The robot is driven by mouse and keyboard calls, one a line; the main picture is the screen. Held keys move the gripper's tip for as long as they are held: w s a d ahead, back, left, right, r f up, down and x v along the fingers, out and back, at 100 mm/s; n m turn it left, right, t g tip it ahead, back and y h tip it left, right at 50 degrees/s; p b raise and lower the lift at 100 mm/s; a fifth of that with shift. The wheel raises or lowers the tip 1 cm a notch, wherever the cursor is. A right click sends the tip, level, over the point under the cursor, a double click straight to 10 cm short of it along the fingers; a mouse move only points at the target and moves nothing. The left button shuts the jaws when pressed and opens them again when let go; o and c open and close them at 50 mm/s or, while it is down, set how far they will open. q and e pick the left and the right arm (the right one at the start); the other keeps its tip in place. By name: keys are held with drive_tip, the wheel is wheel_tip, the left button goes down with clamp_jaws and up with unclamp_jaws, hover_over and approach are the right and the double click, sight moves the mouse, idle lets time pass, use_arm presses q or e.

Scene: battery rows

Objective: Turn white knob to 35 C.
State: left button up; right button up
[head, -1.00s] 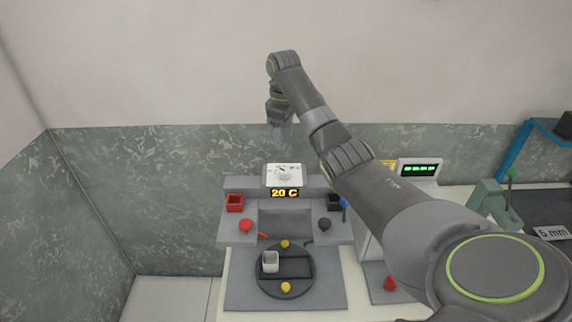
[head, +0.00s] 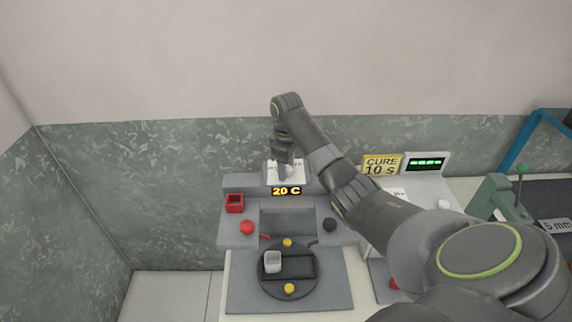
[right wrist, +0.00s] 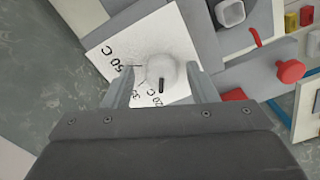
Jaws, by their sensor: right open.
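The white knob (right wrist: 165,72) is a round cap on a white dial plate (right wrist: 108,48) with printed temperature marks; "50 C" and "20 C" can be read, the mark between them only in part. The black pointer on the knob lies towards the "20 C" mark. My right gripper (right wrist: 157,80) is open, with one finger on each side of the knob; I cannot tell whether they touch it. In the head view my right gripper (head: 284,168) points down in front of the dial plate (head: 300,172) and hides most of the knob. The display (head: 286,191) below reads "20 C". My left gripper is not in view.
A red bin (head: 234,203), a red button (head: 247,227) and a dark button (head: 329,225) flank the station. A "CURE 10 s" sign (head: 381,165) and a green display (head: 426,164) stand to the right.

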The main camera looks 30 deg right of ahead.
drive_tip(key=shift+s+a+r, duration=0.1)
drive_tip(key=c, duration=1)
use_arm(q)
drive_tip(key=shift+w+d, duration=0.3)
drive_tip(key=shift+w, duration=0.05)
use_arm(e)
drive_tip(key=shift+o, duration=0.2)
drive_tip(key=m, duration=0.4)
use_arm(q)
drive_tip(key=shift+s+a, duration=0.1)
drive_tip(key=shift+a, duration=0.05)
use_arm(e)
drive_tip(key=m, duration=0.4)
drive_tip(key=shift+m, duration=0.3)
